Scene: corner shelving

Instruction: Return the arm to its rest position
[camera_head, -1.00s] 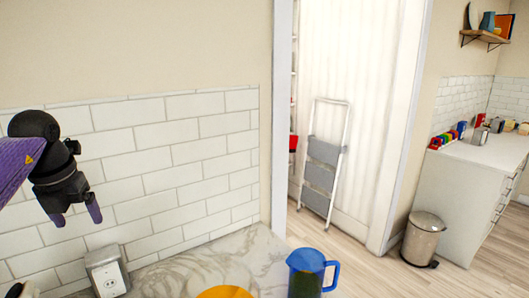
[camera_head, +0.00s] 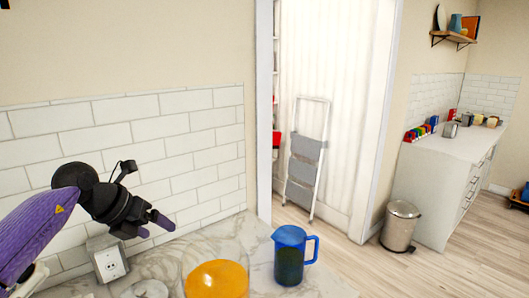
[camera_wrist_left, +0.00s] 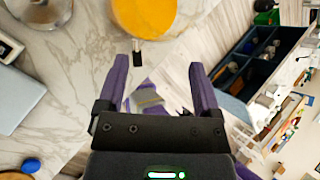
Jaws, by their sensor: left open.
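My left gripper (camera_head: 158,228) hangs at the left of the head view, on the purple and black arm, in front of the tiled wall and above the marble counter. Its two purple fingers point right and slightly down. In the left wrist view the fingers (camera_wrist_left: 158,64) are spread apart with nothing held between them. My right gripper does not show in either view.
A blue pitcher (camera_head: 290,258) and an orange round item (camera_head: 216,280) stand on the marble counter (camera_head: 240,232). A socket box (camera_head: 108,262) is by the wall. A step ladder (camera_head: 304,160) and a bin (camera_head: 400,228) stand beyond, with open floor between.

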